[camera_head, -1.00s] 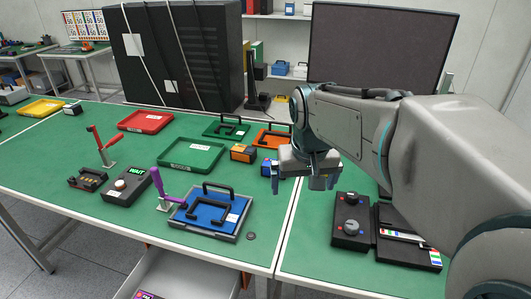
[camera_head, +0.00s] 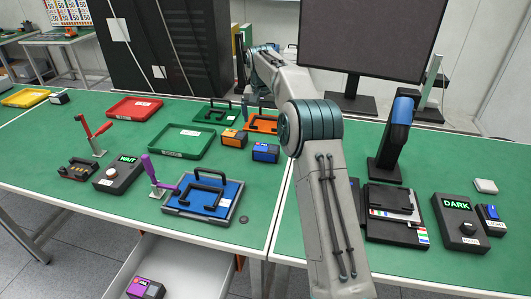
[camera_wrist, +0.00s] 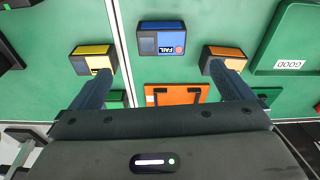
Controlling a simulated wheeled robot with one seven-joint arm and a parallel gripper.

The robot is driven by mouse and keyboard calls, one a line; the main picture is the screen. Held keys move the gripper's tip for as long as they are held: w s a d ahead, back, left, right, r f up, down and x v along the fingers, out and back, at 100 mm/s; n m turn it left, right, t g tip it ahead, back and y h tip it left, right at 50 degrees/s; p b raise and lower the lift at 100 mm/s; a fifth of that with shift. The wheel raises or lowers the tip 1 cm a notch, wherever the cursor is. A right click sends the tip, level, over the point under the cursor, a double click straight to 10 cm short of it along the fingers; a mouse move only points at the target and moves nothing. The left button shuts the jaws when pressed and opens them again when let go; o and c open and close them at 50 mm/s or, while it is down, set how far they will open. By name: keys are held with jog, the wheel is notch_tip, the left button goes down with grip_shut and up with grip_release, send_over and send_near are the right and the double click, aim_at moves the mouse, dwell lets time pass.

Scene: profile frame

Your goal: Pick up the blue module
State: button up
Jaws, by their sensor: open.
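The blue module (camera_head: 265,153) is a small blue and black box on the green table, just right of an orange module (camera_head: 234,138) in the head view. In the wrist view the blue module (camera_wrist: 162,38) lies ahead of my gripper (camera_wrist: 160,72), near the top middle, with a FAIL label showing. My gripper is open and empty. Its two fingers are spread apart, and the blue module lies beyond the gap between them, not touched. In the head view my arm hides most of the gripper.
In the wrist view a yellow module (camera_wrist: 93,58) and the orange module (camera_wrist: 222,54) flank the blue one near my fingertips. An orange fixture with a handle (camera_wrist: 175,94) lies between the fingers. A green tray (camera_head: 181,142) and a blue handled fixture (camera_head: 203,195) stand left on the table.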

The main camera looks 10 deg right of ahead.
notch_tip(320, 180, down, 3)
jog(key=w, duration=0.2)
jog(key=p, duration=0.1)
send_over(266, 147)
jog(key=shift+m, duration=0.4)
jog(key=f, duration=0.5)
jog(key=s+f, duration=0.1)
jog(key=f, duration=0.2)
jog(key=shift+a+f, duration=0.25)
jog(key=shift+f, duration=0.1)
jog(key=shift+w+d+f+p, duration=0.15)
jog(key=shift+f+p, duration=0.2)
jog(key=shift+f, duration=0.55)
jog(key=shift+w+f+p, duration=0.15)
jog(key=shift+f+p, duration=0.15)
jog(key=shift+f, duration=0.6)
jog(key=shift+w+d+f+p, duration=0.15)
jog(key=shift+f+p, duration=0.2)
jog(key=shift+f, duration=0.55)
jog(key=shift+a, duration=0.1)
jog(key=c, duration=0.8)
